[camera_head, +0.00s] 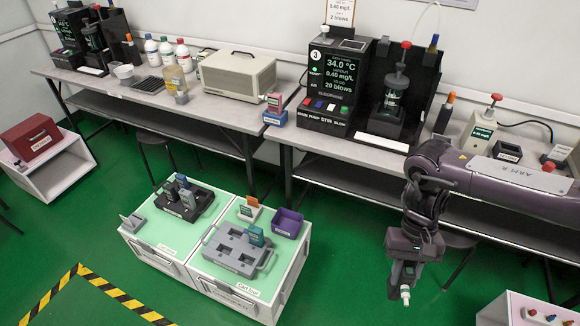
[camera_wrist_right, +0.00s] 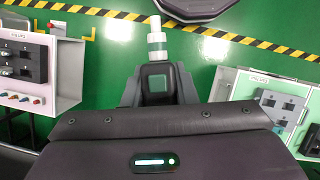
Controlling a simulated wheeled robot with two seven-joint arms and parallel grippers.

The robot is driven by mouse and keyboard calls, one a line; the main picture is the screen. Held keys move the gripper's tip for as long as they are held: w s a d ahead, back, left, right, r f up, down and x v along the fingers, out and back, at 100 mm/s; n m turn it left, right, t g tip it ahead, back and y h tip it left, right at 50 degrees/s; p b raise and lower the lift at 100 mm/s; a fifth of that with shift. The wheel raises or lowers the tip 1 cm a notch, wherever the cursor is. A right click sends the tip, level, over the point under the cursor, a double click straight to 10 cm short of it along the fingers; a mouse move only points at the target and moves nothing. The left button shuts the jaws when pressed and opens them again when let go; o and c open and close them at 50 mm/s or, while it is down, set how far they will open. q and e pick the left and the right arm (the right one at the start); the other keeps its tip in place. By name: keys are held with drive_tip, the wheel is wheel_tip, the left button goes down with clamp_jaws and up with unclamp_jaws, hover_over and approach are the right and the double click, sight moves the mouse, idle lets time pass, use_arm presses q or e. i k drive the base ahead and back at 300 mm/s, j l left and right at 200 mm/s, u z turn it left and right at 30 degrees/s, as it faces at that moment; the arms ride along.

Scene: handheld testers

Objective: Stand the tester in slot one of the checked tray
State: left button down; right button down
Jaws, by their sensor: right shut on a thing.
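My right gripper (camera_head: 404,284) hangs over the green floor, right of the cart. It is shut on a white-and-green cylindrical thing (camera_wrist_right: 156,38), whose white tip points down. Most of this thing is hidden by the fingers, and I cannot tell whether it is a tester. A grey slotted tray (camera_head: 224,254) lies on the right of the cart top, with a teal tester (camera_head: 254,236) upright in its back right part. I cannot read which tray is the checked one. My left gripper is not in view.
The pale green cart top (camera_head: 150,237) also carries a purple bin (camera_head: 287,223), an orange-topped tester (camera_head: 249,208) and a small grey holder (camera_head: 133,222). A long bench (camera_head: 215,108) with stations stands behind. A low white stand (camera_head: 513,308) is at the front right.

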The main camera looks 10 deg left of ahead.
sight(237, 248)
drive_tip(key=i+j, duration=0.1)
drive_tip(key=j, duration=0.35)
drive_tip(key=i+j, duration=0.1)
drive_tip(key=j, duration=0.8)
drive_tip(key=i+j, duration=0.15)
drive_tip(key=j, duration=0.3)
drive_tip(key=i+j, duration=0.1)
drive_tip(key=j, duration=0.35)
drive_tip(key=i+j, duration=0.25)
